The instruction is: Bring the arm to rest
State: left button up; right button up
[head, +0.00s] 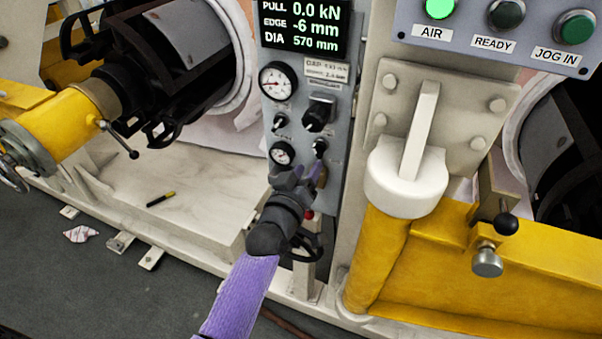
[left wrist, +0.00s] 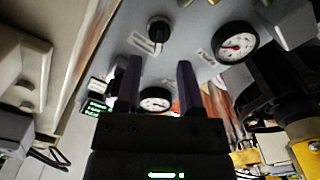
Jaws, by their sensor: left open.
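My left arm, in a purple sleeve, comes up from the bottom of the head view. My left gripper (head: 300,178) is in front of the lower part of the grey control panel (head: 343,110). Its fingers are apart with nothing seen between them in grasp. In the left wrist view the two dark purple fingers (left wrist: 158,85) stand apart, with a small gauge (left wrist: 155,102) behind the gap. A black knob (left wrist: 158,28) is above them. Whether the fingertips touch the panel I cannot tell. My right gripper is not in view.
The panel carries a display (head: 303,25), a larger gauge (head: 277,82), a small gauge (head: 282,153) and knobs. A white lever handle (head: 421,115) and yellow frame (head: 510,280) stand right. A black handwheel (head: 305,247) is close beside my wrist. Open grey floor (head: 60,290) lies left.

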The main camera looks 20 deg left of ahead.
pick_arm(q)
jog(key=s, duration=0.4)
jog(key=shift+s+p, duration=0.3)
jog(key=s+f+m+g, duration=0.25)
jog(key=s+f, duration=0.25)
jog(key=f, duration=0.4)
jog(key=s+d+f+m+g, duration=0.1)
jog(key=s+f+g, duration=0.4)
jog(key=f, duration=0.5)
jog(key=s+f+m+g, duration=0.1)
jog(key=s+f+g, duration=0.1)
jog(key=s+f, duration=0.55)
jog(key=s+a+f+m+g, duration=0.2)
jog(key=s+f+g, duration=0.2)
jog(key=s, duration=0.7)
jog(key=s+a+f+m+g, duration=0.2)
jog(key=s+f+g, duration=0.2)
jog(key=s+f, duration=0.3)
jog(key=s+b, duration=0.1)
jog(key=s, duration=0.4)
jog(key=shift+y, duration=0.4)
jog(key=shift+w, duration=0.1)
